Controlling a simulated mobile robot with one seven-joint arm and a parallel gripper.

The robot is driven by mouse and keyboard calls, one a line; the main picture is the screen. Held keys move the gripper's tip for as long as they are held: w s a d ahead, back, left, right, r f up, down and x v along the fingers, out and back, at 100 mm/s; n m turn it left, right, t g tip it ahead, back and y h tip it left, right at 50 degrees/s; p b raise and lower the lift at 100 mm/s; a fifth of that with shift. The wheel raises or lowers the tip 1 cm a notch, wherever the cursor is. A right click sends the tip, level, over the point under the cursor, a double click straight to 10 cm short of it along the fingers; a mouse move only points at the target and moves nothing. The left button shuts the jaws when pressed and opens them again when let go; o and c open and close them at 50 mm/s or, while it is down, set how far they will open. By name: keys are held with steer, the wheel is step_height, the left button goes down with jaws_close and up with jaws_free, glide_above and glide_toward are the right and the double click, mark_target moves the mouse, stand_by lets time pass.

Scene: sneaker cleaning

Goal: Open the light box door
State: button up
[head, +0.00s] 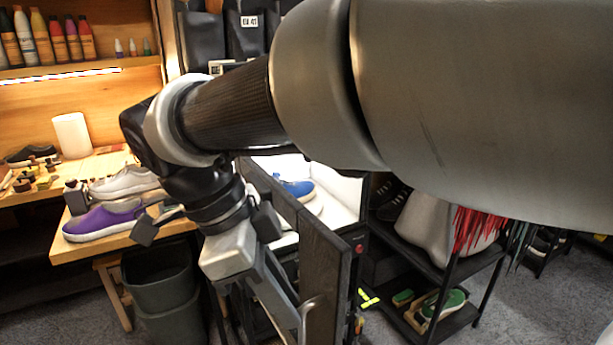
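The light box shows at the centre, with a bright white interior (341,192) and a blue sneaker (296,187) inside. Its dark door panel (325,258) stands in front, its top edge running diagonally from back left to front right. The lit interior shows past this edge; I cannot tell how far the door stands open. A pale curved handle (306,318) is on the door's lower front. My gripper (262,282) hangs from my wrist just left of the door, close to the handle. Its fingertips are not clear, so contact and opening cannot be told.
A purple sneaker (104,221) and a white sneaker (127,181) sit on the wooden bench at left. A dark bin (160,280) stands below. A black shelf rack (447,282) with a white bag and brushes stands right of the light box. My arm hides much of the upper right.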

steer(key=p+v, duration=0.2)
steer(key=v, duration=0.9)
steer(key=shift+p, duration=0.3)
steer(key=shift+d+r, duration=0.1)
